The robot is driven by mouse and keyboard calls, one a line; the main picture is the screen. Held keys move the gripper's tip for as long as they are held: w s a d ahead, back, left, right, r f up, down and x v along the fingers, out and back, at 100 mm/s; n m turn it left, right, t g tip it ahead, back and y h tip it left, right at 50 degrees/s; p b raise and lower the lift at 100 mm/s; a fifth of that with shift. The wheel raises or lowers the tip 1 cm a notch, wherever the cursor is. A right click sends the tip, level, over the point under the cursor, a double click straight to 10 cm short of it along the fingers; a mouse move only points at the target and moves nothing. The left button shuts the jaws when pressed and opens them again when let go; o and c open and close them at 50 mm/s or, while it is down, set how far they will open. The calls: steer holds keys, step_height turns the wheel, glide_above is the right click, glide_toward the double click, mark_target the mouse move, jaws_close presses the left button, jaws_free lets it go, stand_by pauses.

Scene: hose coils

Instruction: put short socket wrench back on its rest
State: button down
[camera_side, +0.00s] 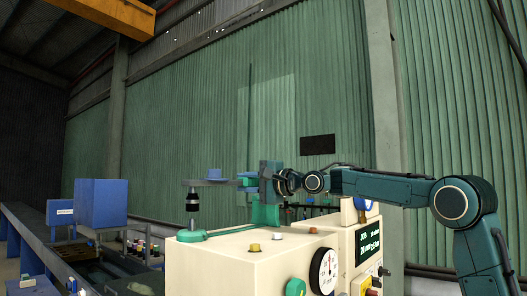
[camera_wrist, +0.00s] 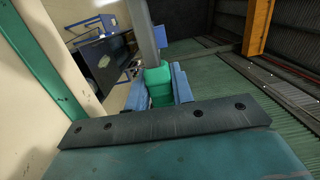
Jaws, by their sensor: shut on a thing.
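The short socket wrench shows in the side view as a thin grey bar (camera_side: 208,183) with a dark socket (camera_side: 192,200) hanging from its left end. My gripper (camera_side: 248,182) is at the bar's right end. In the wrist view my gripper (camera_wrist: 157,88) has its blue fingers on both sides of the wrench's green handle (camera_wrist: 158,80), and the grey bar runs away from it. The socket hangs above a low green piece (camera_side: 195,236) on the cream machine top, with a gap between. I cannot tell for sure which green part is the rest.
The cream machine (camera_side: 240,262) carries a gauge (camera_side: 323,271), a lit display (camera_side: 368,240) and small knobs. A green upright (camera_side: 265,212) stands behind, below my gripper. A blue box (camera_side: 101,203) stands at the left. The space above the machine's left part is open.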

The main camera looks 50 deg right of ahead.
steer(key=shift+f, duration=1.9)
stand_by(0.8)
steer(key=c, duration=1.1)
jaws_free()
steer(key=shift+f, duration=0.2)
steer(key=shift+r, duration=0.75)
steer(key=shift+r, duration=0.5)
steer(key=shift+r, duration=0.25)
steer(key=shift+f, duration=1.4)
steer(key=shift+r, duration=0.8)
